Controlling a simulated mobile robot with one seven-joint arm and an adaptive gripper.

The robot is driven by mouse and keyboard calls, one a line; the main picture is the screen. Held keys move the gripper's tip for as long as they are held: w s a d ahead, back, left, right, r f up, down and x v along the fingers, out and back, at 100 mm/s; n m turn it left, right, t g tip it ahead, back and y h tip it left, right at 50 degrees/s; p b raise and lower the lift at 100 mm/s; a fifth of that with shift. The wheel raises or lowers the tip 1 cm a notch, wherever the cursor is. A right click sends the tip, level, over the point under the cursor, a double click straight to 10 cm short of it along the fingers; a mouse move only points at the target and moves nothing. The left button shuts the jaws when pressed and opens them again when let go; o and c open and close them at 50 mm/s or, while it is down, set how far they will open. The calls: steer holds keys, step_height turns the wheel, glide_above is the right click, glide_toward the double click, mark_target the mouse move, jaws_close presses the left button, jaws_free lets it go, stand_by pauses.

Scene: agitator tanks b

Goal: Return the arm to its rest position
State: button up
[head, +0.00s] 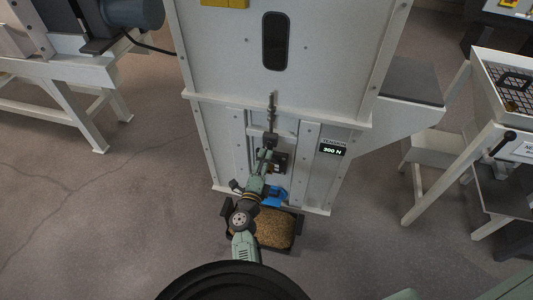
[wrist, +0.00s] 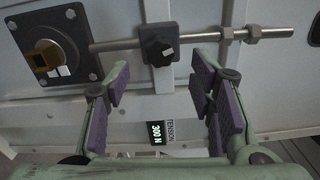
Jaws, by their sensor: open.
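My gripper (wrist: 160,82) is open, with its two purple-padded fingers apart and nothing between them in the wrist view. In the head view my arm (head: 244,218) reaches forward to the front of a white cabinet (head: 225,55), and my gripper is close to its lower panel, partly hidden by the arm. A metal threaded rod (wrist: 215,37) with a black block (wrist: 158,45) on it lies just beyond the fingertips. The fingers appear apart from both. The rod stands upright in the head view (head: 273,102).
A small display (wrist: 157,132) reads 300 N. A square plate with a yellowish fitting (wrist: 47,62) is at the rod's end. A tray of brown granular material (head: 275,228) sits on the floor below the arm. White stands flank the cabinet; open floor (head: 110,215) lies left.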

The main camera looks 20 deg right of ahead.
steer(key=shift+v, duration=1.2)
